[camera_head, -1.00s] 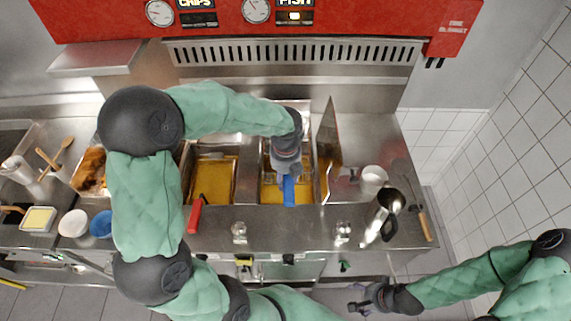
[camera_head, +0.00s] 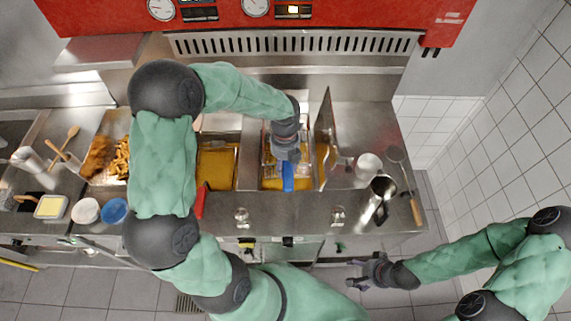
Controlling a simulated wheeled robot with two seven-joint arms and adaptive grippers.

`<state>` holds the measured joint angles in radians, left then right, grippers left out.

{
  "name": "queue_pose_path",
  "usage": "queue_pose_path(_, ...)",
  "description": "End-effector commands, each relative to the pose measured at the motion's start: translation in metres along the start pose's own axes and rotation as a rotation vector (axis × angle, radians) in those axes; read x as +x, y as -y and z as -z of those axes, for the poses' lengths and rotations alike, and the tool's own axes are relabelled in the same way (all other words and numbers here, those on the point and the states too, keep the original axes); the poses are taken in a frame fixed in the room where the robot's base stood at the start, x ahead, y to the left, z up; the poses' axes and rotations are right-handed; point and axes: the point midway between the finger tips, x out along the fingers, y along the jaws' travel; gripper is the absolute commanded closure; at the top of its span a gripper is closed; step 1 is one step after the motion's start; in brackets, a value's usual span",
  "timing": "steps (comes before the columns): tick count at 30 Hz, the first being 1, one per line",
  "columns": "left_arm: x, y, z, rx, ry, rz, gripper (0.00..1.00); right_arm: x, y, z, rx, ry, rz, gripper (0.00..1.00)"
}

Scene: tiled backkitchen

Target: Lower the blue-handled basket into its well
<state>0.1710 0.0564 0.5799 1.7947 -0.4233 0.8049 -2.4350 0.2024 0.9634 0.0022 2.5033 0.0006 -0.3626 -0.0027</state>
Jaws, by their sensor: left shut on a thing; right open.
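The blue handle (camera_head: 288,178) of the basket shows in the head view at the front of the right-hand fryer well (camera_head: 268,184). My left gripper (camera_head: 287,158) reaches down from above and is shut on this handle. The wire basket is mostly hidden under my gripper and wrist; I cannot tell how deep it sits. Golden oil shows around it in the well. My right gripper (camera_head: 358,277) is open and empty, low over the floor in front of the counter, well away from the basket.
A second oil well (camera_head: 216,166) lies to the left, with a red handle (camera_head: 200,201) at its front. An upright metal panel (camera_head: 324,122) stands right of the basket. A white cup (camera_head: 367,166), a metal jug (camera_head: 382,189) and a wooden-handled tool (camera_head: 416,208) are further right.

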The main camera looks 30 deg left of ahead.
Motion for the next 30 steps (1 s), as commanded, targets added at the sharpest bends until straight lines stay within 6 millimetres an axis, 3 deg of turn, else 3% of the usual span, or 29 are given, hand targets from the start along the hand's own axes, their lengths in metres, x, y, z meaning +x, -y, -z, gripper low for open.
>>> queue_pose_path(3,-0.002,0.0,-0.003,0.0,-0.01,0.001,1.0,-0.007,0.003,-0.001,0.0,0.001,0.0,0.28)
queue_pose_path(8,0.006,0.0,-0.005,0.001,-0.013,0.002,1.0,-0.002,0.001,0.0,0.0,0.001,0.0,0.28)
queue_pose_path(30,0.081,-0.001,-0.013,0.0,-0.012,0.002,1.0,0.057,-0.02,0.002,0.0,0.001,0.0,0.28)
